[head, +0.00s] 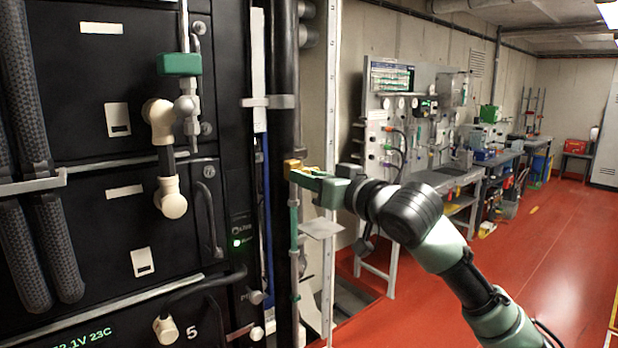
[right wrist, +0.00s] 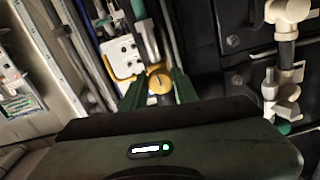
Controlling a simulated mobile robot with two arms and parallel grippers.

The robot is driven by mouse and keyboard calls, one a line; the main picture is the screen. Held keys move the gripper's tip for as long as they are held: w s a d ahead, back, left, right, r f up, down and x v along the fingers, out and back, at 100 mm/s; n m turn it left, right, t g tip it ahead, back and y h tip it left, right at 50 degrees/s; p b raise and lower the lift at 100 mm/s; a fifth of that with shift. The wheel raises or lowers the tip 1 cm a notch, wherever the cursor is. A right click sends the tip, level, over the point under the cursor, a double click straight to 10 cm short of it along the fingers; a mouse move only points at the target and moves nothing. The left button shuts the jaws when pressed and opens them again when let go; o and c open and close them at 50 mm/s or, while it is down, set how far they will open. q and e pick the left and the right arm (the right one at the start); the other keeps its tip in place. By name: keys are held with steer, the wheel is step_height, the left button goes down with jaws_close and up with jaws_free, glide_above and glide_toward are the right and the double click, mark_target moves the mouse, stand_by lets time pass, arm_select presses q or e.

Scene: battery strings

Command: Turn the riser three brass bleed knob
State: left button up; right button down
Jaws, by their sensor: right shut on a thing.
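The brass bleed knob (head: 291,164) shows as a small yellow piece on the front of the black vertical riser pipe, right of the battery cabinet, in the head view. My right gripper (head: 298,172) reaches it from the right, its green fingers shut on the knob and hiding part of it. In the right wrist view the round brass knob (right wrist: 160,82) sits between the two green fingertips. My left gripper is in neither view.
The black battery cabinet (head: 85,100) with white elbow fittings and a green-handled valve (head: 180,64) stands left of the riser (head: 284,110). A grey workbench (head: 450,178) stands farther back right. The red floor (head: 530,260) is clear at right.

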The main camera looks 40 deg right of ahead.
steer(key=shift+m, duration=0.5)
steer(key=c, duration=1.1)
jaws_free()
steer(key=s+b, duration=0.4)
steer(key=s, duration=0.3)
steer(key=shift+s+d, duration=0.25)
steer(key=shift+s, duration=0.15)
